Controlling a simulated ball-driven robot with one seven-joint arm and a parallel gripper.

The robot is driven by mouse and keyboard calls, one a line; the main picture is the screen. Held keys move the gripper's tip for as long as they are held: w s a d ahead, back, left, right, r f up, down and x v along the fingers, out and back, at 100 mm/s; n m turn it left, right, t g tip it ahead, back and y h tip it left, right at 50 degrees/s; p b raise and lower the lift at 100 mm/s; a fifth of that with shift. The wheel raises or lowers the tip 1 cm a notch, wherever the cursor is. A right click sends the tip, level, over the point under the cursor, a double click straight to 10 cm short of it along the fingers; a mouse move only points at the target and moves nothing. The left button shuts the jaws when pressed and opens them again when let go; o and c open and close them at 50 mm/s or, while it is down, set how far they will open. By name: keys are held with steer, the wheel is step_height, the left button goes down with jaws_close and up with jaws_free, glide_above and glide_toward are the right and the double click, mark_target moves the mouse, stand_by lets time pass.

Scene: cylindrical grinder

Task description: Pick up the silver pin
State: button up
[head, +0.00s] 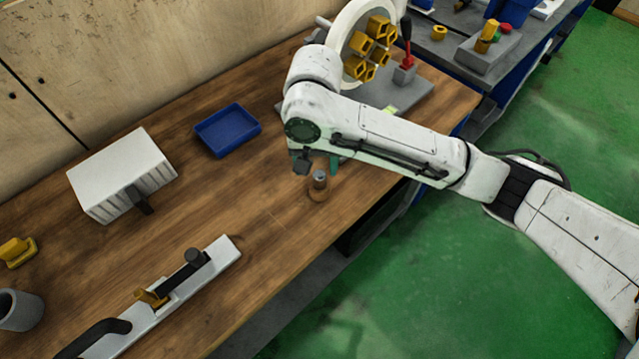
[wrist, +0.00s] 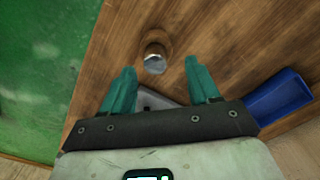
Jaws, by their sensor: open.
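The silver pin (head: 320,179) stands upright in a small round brown base on the wooden bench, below my gripper in the head view. In the wrist view the pin's bright round top (wrist: 154,64) shows between the two teal fingertips, with the brown base around and behind it. My gripper (head: 320,168) is open and empty; it also shows in the wrist view (wrist: 159,66). I cannot tell exactly how far the fingertips are above the pin. One finger is partly hidden behind the dark wrist part in the head view.
A blue tray (head: 228,130) lies left of my gripper. A white box (head: 122,172) and a white rail with a black clamp (head: 165,295) stand farther left. A large white wheel fixture with yellow parts (head: 368,45) stands behind my arm.

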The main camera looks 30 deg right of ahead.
mark_target(319, 174)
steer(key=f, duration=0.5)
steer(key=shift+s+d+p, duration=0.1)
steer(key=shift+d+p, duration=0.2)
steer(key=shift+d, duration=0.05)
jaws_close()
steer(key=shift+r, duration=0.1)
